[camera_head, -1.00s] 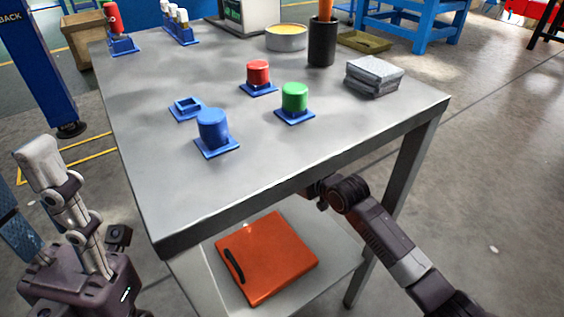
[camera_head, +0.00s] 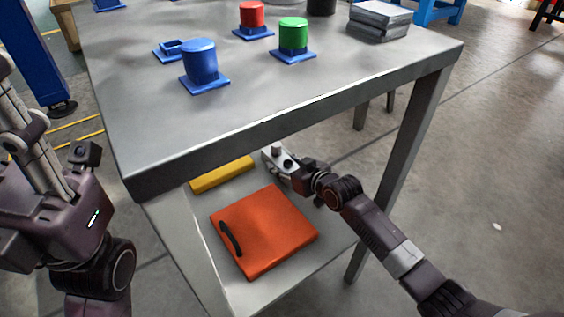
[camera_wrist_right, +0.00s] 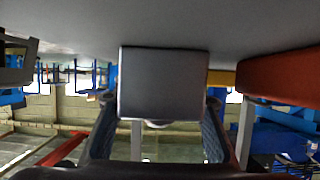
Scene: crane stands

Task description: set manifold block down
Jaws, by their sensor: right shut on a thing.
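The manifold block (camera_head: 279,157) is a light grey block with dark round ports, under the tabletop over the back of the lower shelf (camera_head: 298,284). My right gripper (camera_head: 287,164) is shut on it. In the right wrist view the block (camera_wrist_right: 163,85) shows as a plain grey face between the two dark fingers (camera_wrist_right: 158,135). I cannot tell whether its underside touches the shelf. My left gripper (camera_head: 30,125) is at the left edge, away from the table, pointing up; its fingertips are partly cut off.
An orange case (camera_head: 264,230) with a black handle lies on the shelf in front of the block. A yellow thing (camera_head: 222,174) lies left of the block. The tabletop edge (camera_head: 300,120) overhangs them. Blue (camera_head: 199,60), red (camera_head: 252,14) and green (camera_head: 293,33) cylinders stand on top.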

